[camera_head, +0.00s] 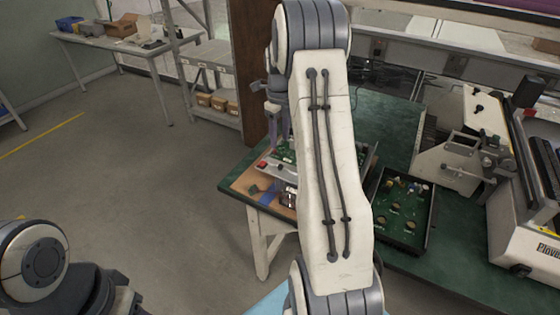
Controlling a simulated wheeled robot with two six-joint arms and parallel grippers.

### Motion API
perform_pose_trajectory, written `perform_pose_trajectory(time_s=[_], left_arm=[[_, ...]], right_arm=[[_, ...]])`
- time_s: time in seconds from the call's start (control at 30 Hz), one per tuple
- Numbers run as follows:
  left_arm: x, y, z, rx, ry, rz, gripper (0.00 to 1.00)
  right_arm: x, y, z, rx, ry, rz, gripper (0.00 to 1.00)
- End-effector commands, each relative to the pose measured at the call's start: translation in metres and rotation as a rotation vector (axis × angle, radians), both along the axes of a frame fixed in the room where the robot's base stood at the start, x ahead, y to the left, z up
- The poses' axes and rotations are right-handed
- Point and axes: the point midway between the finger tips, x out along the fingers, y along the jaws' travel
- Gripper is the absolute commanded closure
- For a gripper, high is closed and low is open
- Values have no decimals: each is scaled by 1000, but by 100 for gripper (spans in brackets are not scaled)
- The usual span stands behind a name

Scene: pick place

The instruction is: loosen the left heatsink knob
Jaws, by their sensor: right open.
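My right arm crosses the middle of the view and hides much of the work table. My right gripper (277,125) shows just left of the arm, pointing down, open, with nothing seen between its fingers. It is above a device with a green circuit board (285,150) and a red button at the table's left end. The arm covers most of this device. I cannot make out the left heatsink knob or the heatsink. My left arm shows at the bottom left corner, but its gripper is out of view.
A black tray (431,222) holding a green board with round parts lies on the green table (388,118), right of my arm. A large white machine (525,225) stands at the right. A brown post (254,75) rises behind the gripper. Floor at left is clear.

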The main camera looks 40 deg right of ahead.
Motion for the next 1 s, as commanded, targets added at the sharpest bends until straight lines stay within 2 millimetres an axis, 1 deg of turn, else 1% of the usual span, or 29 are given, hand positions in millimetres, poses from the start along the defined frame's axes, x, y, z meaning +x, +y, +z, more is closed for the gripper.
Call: perform_pose_trajectory(time_s=[0.03,0.17,0.4,0.5,0.6,0.77,1.0], left_arm=[[0,0,1,0,0,0,50],[0,0,2,0,0,0,50],[0,0,8,0,0,0,50],[0,0,9,0,0,0,50],[0,0,11,0,0,0,50],[0,0,11,0,0,0,50],[0,0,11,0,0,0,50]], right_arm=[[-1,-3,-4,1,2,-17,48],[-1,-2,-21,2,4,-21,48],[-1,-2,-66,2,4,-17,48],[-2,-1,-82,2,4,-16,48],[-1,-1,-94,1,3,-16,48],[-1,-1,-103,1,1,-16,48],[-1,-2,-104,0,0,-16,48]])
